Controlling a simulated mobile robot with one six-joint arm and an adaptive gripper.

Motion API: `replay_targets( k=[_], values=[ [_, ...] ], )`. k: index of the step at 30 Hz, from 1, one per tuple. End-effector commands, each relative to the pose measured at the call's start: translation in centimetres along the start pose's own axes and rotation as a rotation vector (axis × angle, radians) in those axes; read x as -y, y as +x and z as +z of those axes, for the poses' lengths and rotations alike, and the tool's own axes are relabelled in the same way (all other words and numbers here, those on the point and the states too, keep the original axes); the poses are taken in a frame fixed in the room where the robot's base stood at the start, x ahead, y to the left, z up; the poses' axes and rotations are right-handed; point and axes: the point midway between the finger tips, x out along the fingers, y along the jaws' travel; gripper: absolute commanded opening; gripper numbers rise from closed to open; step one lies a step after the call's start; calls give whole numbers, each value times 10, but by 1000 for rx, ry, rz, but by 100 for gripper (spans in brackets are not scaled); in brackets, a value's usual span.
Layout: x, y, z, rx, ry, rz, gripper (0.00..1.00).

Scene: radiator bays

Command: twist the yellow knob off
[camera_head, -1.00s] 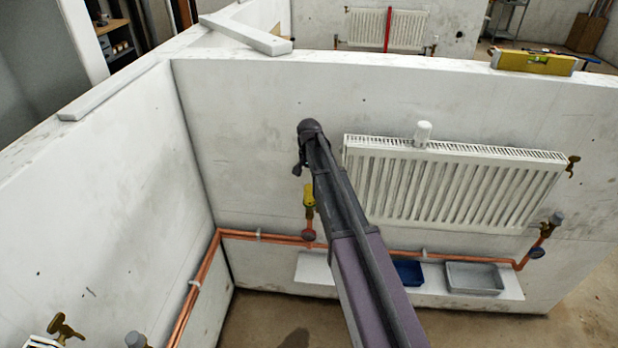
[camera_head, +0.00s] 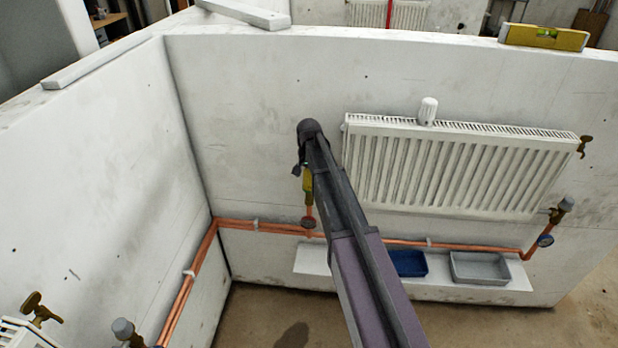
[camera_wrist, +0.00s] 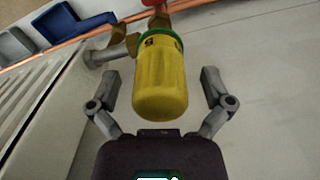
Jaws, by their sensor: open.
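The yellow knob (camera_wrist: 160,85) fills the middle of the wrist view, with a green ring at its base on a brass valve (camera_wrist: 158,22). My gripper (camera_wrist: 181,84) is open, one finger on each side of the knob, with a visible gap on both sides. In the head view the yellow knob (camera_head: 308,185) sits on a copper pipe stub low on the back wall, left of the radiator. My arm hides part of it there, and the gripper's fingers are mostly hidden behind the arm's end.
A white radiator (camera_head: 440,170) with a white knob (camera_head: 428,110) on top hangs to the right. Below, a ledge holds a blue tray (camera_head: 409,262) and a grey tray (camera_head: 480,267). Copper pipes (camera_head: 380,241) run along the wall. A yellow level (camera_head: 543,37) lies on the wall top.

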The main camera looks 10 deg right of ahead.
Motion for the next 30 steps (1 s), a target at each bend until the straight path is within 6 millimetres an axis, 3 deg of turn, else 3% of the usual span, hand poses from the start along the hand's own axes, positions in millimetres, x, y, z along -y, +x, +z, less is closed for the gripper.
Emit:
replay_targets(
  k=[6, 19, 20, 28, 30],
  values=[
    [0, 11, 0, 0, 0, 0, 100],
    [0, 12, 0, 0, 0, 0, 100],
    [0, 12, 0, 0, 0, 0, 94],
    [0, 12, 0, 0, 0, 0, 14],
    [0, 12, 0, 0, 0, 0, 11]
  ],
)
